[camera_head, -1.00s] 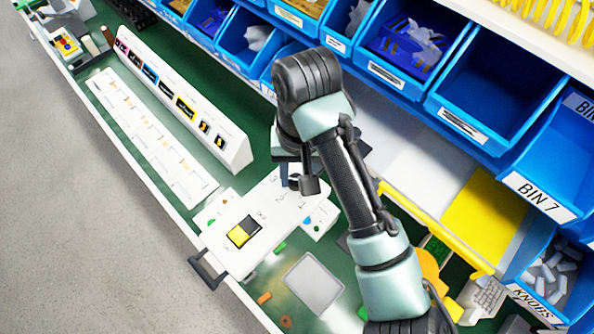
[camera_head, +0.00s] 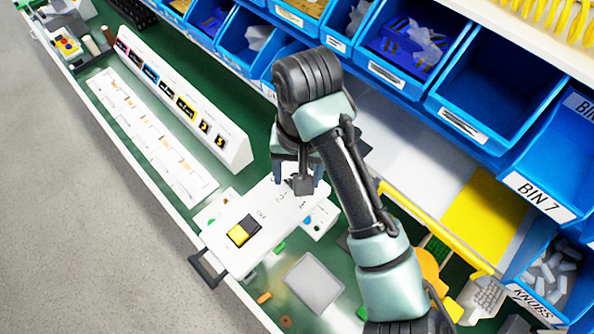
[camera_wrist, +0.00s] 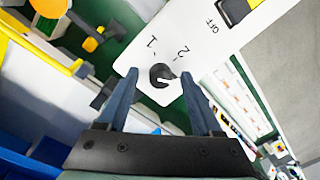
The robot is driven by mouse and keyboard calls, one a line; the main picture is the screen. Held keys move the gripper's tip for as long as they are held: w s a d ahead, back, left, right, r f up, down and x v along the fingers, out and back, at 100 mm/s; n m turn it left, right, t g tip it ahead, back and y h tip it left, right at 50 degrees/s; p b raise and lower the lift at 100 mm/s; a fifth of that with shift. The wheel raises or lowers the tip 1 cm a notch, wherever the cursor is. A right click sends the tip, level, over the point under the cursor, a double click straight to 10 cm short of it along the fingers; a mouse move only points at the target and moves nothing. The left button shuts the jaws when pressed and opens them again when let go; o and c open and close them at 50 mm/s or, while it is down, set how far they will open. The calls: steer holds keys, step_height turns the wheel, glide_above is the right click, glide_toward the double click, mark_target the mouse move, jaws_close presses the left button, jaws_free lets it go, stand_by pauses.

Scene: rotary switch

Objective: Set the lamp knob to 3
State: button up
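The white switch panel (camera_head: 275,235) lies tilted on the green bench in the head view. Its small black round lamp knob (camera_wrist: 161,75) shows in the wrist view, with a white pointer mark and the printed figures 1 and 2 beside it. I cannot read the pointer's setting, and no 3 shows clearly in the wrist view. My gripper (camera_wrist: 160,76) is open, its two blue fingers apart on either side of the knob in that view. I cannot tell whether they touch it. In the head view my gripper (camera_head: 298,172) is over the panel's upper end and hides the knob.
A yellow-and-black rocker switch (camera_head: 243,231) marked OFF is on the same panel. A black handle (camera_head: 207,271) sticks out at its lower left. A long white labelled block (camera_head: 180,95) stands to the left. Blue bins (camera_head: 490,85) line the back. A grey tray (camera_head: 314,283) lies below.

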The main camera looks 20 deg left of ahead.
step_height(320, 180, up, 13)
steer(key=b, duration=0.1)
steer(key=shift+d, duration=0.25)
stand_by(0.6)
stand_by(0.3)
